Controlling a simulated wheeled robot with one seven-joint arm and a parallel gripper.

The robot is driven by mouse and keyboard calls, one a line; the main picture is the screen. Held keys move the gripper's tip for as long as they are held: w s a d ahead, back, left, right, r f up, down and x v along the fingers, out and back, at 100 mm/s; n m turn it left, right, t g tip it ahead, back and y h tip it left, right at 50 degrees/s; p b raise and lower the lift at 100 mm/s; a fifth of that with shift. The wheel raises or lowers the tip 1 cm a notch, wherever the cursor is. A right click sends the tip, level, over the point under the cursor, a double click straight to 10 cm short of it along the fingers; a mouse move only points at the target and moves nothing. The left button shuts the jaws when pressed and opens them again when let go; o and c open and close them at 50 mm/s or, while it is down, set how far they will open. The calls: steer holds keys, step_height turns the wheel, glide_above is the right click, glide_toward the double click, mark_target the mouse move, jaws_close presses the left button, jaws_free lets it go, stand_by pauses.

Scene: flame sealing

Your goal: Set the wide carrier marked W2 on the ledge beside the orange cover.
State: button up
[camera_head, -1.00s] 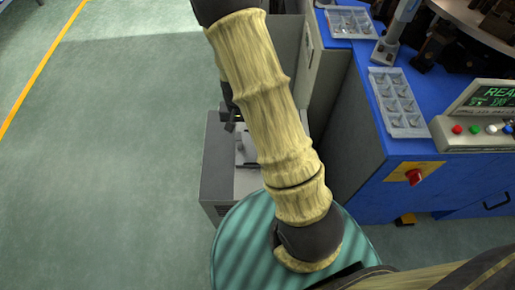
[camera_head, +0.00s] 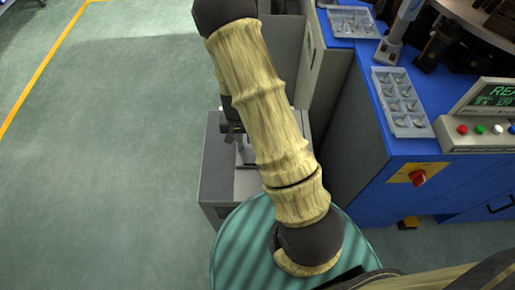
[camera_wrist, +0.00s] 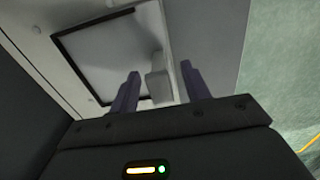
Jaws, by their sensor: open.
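My gripper (camera_wrist: 160,68) is open in the wrist view, with its two dark fingers apart. A small pale grey block (camera_wrist: 158,86) shows between and beyond the fingers; I cannot tell whether they touch it. Behind it is a pale panel with a dark frame (camera_wrist: 105,52). In the head view my gripper (camera_head: 233,134) is partly hidden by my arm, low over the grey cabinet (camera_head: 213,165). A pale piece (camera_head: 245,151) shows on the cabinet beside my arm. I see no W2 mark and no orange cover, so I cannot identify the carrier.
A blue workbench (camera_head: 358,135) stands to the right, with clear compartment trays (camera_head: 402,102) and a control box (camera_head: 480,132) on it. A red knob (camera_head: 418,178) sticks out of its front. A round green-striped surface (camera_head: 240,245) is in front. Open green floor lies to the left.

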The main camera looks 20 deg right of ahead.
jaws_close()
stand_by(0.3)
stand_by(1.2)
